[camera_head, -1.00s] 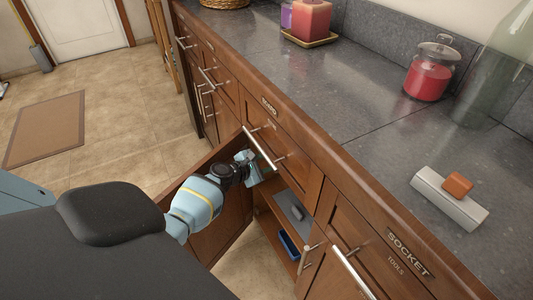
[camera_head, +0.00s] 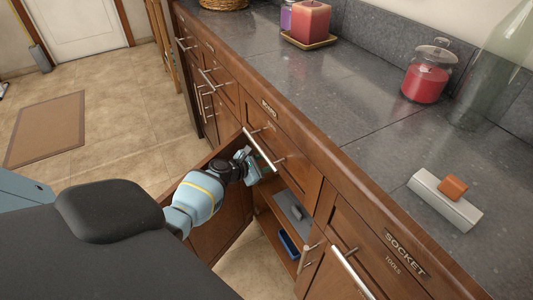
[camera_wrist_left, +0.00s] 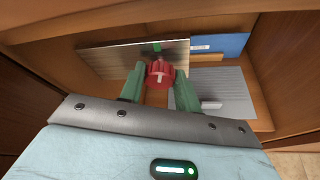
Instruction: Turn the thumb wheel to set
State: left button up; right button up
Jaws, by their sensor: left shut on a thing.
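In the left wrist view a red thumb wheel (camera_wrist_left: 160,74) with a pale mark on its face stands in front of a light panel (camera_wrist_left: 115,58) inside the cabinet. A short green mark (camera_wrist_left: 157,46) shows on the panel just above the wheel. My left gripper (camera_wrist_left: 160,78) has its two green fingers on either side of the wheel, shut on it. In the head view my left gripper (camera_head: 257,167) reaches into the open cabinet below a drawer, and the wheel is hidden there. My right gripper is not in view.
The open cabinet door (camera_head: 222,215) stands beside my left arm. Inside the cabinet are a grey ridged plate (camera_wrist_left: 228,90) and a blue item (camera_wrist_left: 222,44). A drawer handle (camera_head: 258,147) juts out above my gripper. The counter (camera_head: 300,85) holds a candle and a red jar.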

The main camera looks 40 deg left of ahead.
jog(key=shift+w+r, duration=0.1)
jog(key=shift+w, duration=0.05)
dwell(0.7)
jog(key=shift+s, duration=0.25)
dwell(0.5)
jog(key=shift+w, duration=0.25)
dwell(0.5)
pick_arm(q)
jog(key=o, duration=1)
jog(key=shift+c, duration=0.2)
jog(key=shift+s+r, duration=0.1)
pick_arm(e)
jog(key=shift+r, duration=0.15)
